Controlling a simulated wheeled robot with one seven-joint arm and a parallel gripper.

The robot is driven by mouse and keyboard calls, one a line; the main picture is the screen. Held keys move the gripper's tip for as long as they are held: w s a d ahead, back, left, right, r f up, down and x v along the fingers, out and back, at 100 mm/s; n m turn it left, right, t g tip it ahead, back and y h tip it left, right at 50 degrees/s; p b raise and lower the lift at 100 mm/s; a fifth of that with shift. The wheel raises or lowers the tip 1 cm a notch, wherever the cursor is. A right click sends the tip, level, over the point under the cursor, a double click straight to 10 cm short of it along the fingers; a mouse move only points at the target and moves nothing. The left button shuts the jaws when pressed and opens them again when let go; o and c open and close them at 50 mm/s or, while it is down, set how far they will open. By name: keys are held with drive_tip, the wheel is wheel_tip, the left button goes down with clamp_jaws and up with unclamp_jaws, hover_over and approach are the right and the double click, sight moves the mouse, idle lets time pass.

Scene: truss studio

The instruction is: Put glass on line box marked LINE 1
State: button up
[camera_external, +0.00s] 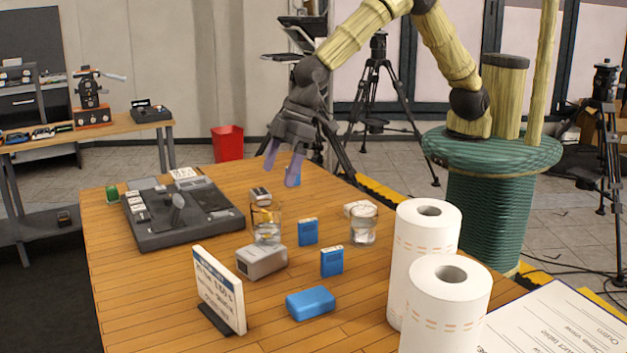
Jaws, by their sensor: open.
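A clear tall glass (266,224) is at the middle of the wooden table, at the back edge of a grey box (262,264); I cannot tell whether it stands on the box or behind it. A second, shorter clear glass (362,226) stands further right, in front of a small white box (354,207). Small blue boxes (308,232) (332,262) stand between and in front of the glasses. No LINE 1 marking is legible on any box. My gripper (282,168) is open and empty, fingers pointing down, above the table's back part, behind and above the tall glass.
A blue case (310,304) lies at the front, beside a standing sign (219,288). A grey console (183,217) fills the left side. Two white paper rolls (445,306) stand at the right front. Another small box (260,196) lies behind the tall glass.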

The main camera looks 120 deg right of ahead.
drive_tip(key=s+r+g, duration=0.1)
drive_tip(key=s, duration=1.5)
drive_tip(key=s+d+r, duration=0.1)
drive_tip(key=s+r, duration=0.1)
drive_tip(key=s, duration=1.3)
drive_tip(key=shift+s+d+g, duration=0.25)
drive_tip(key=shift+s+g, duration=0.15)
drive_tip(key=shift+o, duration=0.4)
drive_tip(key=shift+r, duration=0.1)
